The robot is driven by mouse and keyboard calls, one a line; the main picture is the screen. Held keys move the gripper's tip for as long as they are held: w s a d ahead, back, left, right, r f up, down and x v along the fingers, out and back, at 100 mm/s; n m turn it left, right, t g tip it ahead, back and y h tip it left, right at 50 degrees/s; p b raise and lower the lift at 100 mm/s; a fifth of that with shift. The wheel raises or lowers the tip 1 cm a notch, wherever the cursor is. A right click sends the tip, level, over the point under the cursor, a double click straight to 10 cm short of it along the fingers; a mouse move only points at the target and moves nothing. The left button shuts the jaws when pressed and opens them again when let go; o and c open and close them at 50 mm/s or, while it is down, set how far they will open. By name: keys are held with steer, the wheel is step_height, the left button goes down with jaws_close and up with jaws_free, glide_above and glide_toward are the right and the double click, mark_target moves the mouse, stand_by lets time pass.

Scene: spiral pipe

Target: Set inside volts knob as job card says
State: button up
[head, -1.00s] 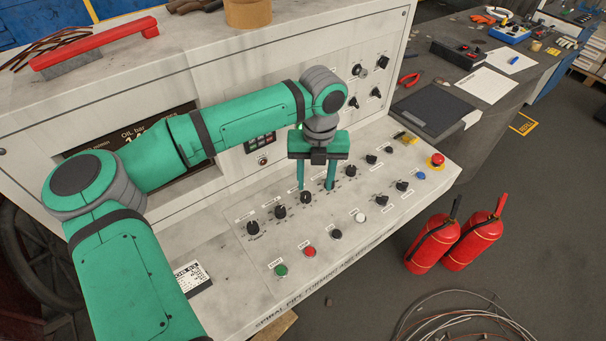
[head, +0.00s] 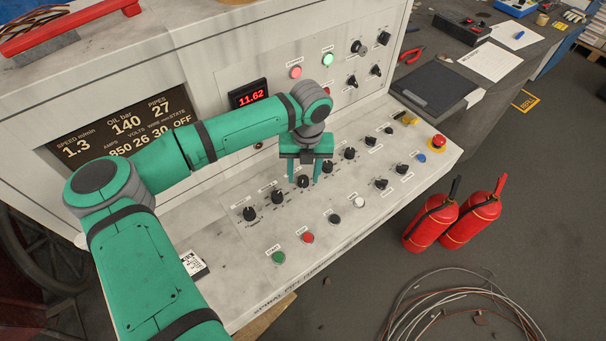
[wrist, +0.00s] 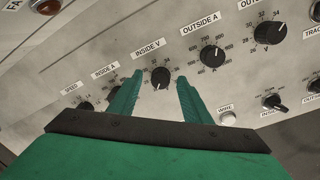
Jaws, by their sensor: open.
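The inside volts knob, a black dial labelled INSIDE V, sits between my fingertips in the wrist view (wrist: 160,78), and it also shows in the head view (head: 303,182). My gripper (head: 304,180) is open and points down at the panel, one finger on each side of this knob. I cannot tell whether the fingers touch it.
The INSIDE A knob (wrist: 115,88) and the OUTSIDE A knob (wrist: 211,55) stand close on either side. Start (head: 278,257) and stop (head: 307,237) buttons lie nearer the panel's front edge. A red emergency button (head: 437,141) is at the far right.

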steer(key=shift+w+d+f, duration=0.1)
steer(key=shift+f, duration=0.25)
steer(key=shift+c, duration=0.2)
steer(key=c, duration=1)
